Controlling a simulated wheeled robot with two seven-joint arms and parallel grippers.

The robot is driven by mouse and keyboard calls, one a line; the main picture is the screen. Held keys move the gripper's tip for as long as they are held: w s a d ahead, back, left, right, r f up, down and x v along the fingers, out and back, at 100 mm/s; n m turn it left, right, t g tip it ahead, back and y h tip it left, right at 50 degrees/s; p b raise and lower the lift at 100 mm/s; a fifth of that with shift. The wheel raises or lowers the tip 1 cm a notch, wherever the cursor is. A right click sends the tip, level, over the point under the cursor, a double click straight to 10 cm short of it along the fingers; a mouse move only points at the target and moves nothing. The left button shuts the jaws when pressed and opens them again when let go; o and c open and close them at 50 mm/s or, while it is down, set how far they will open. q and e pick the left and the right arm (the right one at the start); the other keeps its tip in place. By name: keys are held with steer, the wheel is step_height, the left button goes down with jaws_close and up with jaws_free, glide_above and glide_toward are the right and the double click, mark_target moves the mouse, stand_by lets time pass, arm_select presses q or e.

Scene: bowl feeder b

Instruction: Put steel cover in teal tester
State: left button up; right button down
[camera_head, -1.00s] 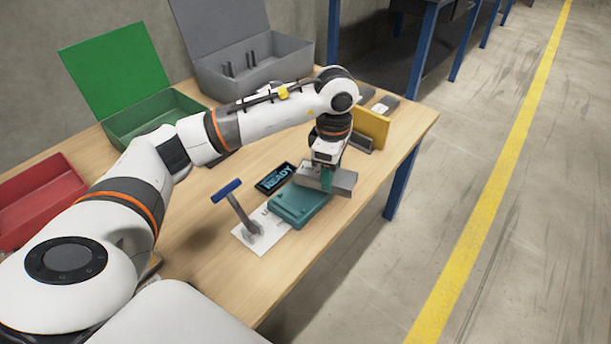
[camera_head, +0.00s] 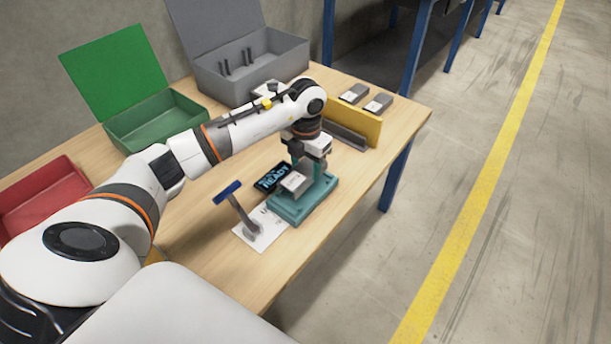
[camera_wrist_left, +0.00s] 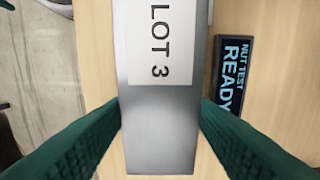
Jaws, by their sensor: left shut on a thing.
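The steel cover (camera_head: 295,183), a grey block with a white label, is held by my left gripper (camera_head: 310,168). In the left wrist view the cover (camera_wrist_left: 160,125) reads "LOT 3" and lies between the two dark green fingers of my left gripper (camera_wrist_left: 162,107). The teal tester (camera_head: 290,211) sits on the table under the cover and gripper, partly hidden by them. The cover appears over the tester; I cannot tell whether they touch. My right gripper is not in view.
A blue-handled lever (camera_head: 238,205) stands on a white sheet left of the tester. A display (camera_head: 272,178) reading "READY" lies behind it. A yellow plate (camera_head: 355,122) and two grey blocks (camera_head: 354,94) are farther back. Green (camera_head: 160,122), grey (camera_head: 250,65) and red (camera_head: 40,200) boxes line the far side.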

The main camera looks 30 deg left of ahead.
mark_target(306, 169)
arm_select(q)
step_height(306, 169, down, 3)
steer(key=shift+f, duration=0.35)
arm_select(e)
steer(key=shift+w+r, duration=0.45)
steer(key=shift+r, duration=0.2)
arm_select(q)
steer(key=o, duration=1.2)
steer(key=shift+f, duration=0.1)
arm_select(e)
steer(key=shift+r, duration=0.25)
